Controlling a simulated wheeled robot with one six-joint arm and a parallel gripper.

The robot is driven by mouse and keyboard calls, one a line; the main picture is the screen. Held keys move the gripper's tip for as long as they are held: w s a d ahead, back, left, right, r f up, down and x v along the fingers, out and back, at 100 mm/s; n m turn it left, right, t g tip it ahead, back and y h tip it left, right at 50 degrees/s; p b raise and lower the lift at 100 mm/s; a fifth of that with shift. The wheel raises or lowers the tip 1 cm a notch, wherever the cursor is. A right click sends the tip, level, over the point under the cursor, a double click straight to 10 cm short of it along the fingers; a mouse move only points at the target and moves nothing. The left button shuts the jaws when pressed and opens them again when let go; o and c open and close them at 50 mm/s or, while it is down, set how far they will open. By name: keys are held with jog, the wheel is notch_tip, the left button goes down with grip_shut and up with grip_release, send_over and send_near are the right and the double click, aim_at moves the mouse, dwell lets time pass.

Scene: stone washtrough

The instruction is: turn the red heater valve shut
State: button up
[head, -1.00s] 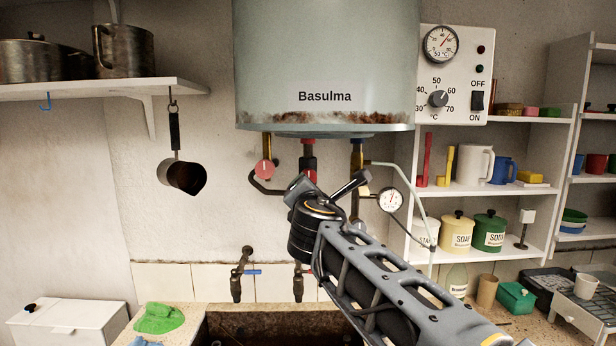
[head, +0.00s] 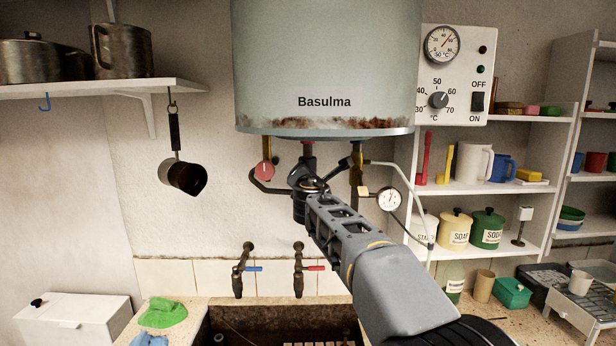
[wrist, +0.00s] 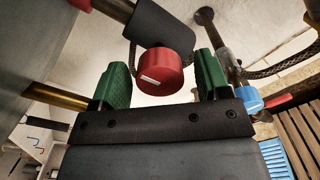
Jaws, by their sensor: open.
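In the wrist view a red knob (wrist: 166,76) with a white mark sits at the end of a black sleeve (wrist: 162,32) on a pipe. My gripper (wrist: 160,66) is open, its green fingers on either side of the knob, with visible gaps. In the head view my gripper (head: 304,182) is below the heater (head: 325,60), in front of the middle pipe (head: 308,150), and hides the knob. A round red disc (head: 264,171) with a pale mark is on the brass pipe to the left, apart from my gripper.
A brass pipe (head: 357,160) and a small gauge (head: 389,200) are close on the right. Two taps, with blue (head: 254,269) and red (head: 315,268) handles, stand below, above the stone trough (head: 225,320). A dark pan (head: 182,178) hangs left. The wall between pan and pipes is clear.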

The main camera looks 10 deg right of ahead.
jog(key=shift+c, duration=0.2)
jog(key=c, duration=0.9)
jog(key=shift+m+b, duration=0.3)
jog(key=shift+m, duration=0.1)
jog(key=m+b, duration=0.2)
jog(key=m, duration=0.1)
jog(key=shift+f, duration=0.1)
jog(key=m+b, duration=0.3)
jog(key=m, duration=0.2)
jog(key=shift+m, duration=0.3)
jog(key=m+b, duration=0.3)
jog(key=m, duration=0.3)
jog(key=shift+r, duration=0.2)
jog(key=shift+r+m+b, duration=0.15)
jog(key=shift+m+b, duration=0.55)
jog(key=shift+m, duration=0.4)
